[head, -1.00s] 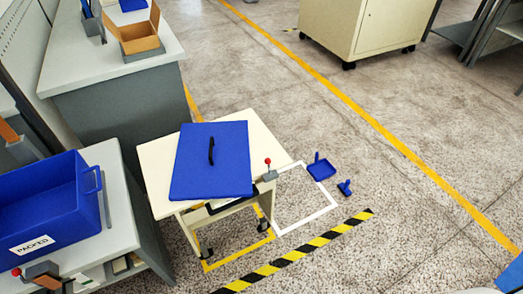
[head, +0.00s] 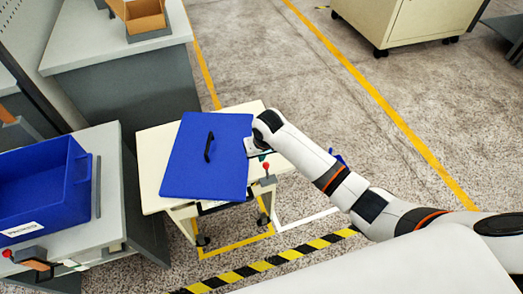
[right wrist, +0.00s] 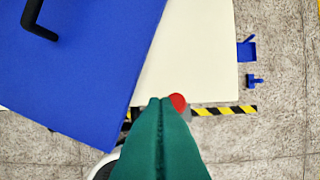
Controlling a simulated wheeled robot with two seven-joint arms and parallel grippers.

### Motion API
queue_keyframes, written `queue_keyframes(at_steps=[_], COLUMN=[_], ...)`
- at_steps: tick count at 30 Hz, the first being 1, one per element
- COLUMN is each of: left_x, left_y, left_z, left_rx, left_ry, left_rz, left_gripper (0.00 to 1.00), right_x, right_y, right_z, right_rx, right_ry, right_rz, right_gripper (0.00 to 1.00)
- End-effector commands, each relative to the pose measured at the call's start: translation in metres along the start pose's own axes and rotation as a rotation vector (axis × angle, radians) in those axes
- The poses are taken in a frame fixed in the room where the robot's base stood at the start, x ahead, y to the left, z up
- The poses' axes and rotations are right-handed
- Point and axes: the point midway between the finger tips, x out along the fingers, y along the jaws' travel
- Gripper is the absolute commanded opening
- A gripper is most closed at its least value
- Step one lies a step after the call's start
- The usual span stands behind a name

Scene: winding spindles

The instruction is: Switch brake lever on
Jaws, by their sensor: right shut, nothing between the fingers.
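The brake lever (head: 265,167) has a red ball knob and a grey base at the right edge of the cream cart (head: 150,180). It stands about upright in the head view. My right gripper (head: 262,157) is over the cart's right side, close to the knob. Its green fingers (right wrist: 160,101) are shut and empty. I cannot tell whether they touch the knob. My left gripper is not in view.
A blue panel (head: 205,165) with a black handle (head: 209,147) lies on the cart, left of my gripper. A blue bin (head: 45,195) stands on the grey bench at left, near another red knob (head: 7,253). A blue dustpan (right wrist: 246,51) and brush (right wrist: 254,81) lie on the floor.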

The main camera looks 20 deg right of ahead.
Motion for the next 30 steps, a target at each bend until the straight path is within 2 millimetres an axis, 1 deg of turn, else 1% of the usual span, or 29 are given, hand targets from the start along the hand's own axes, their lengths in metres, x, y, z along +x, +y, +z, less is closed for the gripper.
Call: queue_keyframes(at_steps=[1, 6, 10, 14, 23, 26, 30], left_x=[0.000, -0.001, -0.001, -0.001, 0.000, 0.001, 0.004], left_y=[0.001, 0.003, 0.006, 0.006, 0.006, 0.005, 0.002], left_z=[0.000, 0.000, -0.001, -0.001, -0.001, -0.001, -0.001], left_rx=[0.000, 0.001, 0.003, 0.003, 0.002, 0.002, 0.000], left_ry=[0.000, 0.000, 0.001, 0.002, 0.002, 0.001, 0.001], left_rz=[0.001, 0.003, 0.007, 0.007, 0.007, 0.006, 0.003], left_gripper=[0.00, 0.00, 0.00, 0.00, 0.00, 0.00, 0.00], right_x=[-0.006, -0.023, -0.031, -0.033, -0.031, -0.023, 0.000], right_y=[-0.003, -0.013, -0.018, -0.019, -0.019, -0.019, -0.021], right_z=[0.011, 0.040, 0.052, 0.055, 0.055, 0.055, 0.054], right_rx=[0.011, 0.054, 0.078, 0.085, 0.084, 0.085, 0.085], right_ry=[-0.003, -0.004, -0.003, -0.002, -0.001, -0.001, 0.000], right_rz=[-0.012, -0.044, -0.060, -0.064, -0.063, -0.063, -0.064], right_gripper=[0.00, 0.00, 0.00, 0.00, 0.00, 0.00, 0.00])
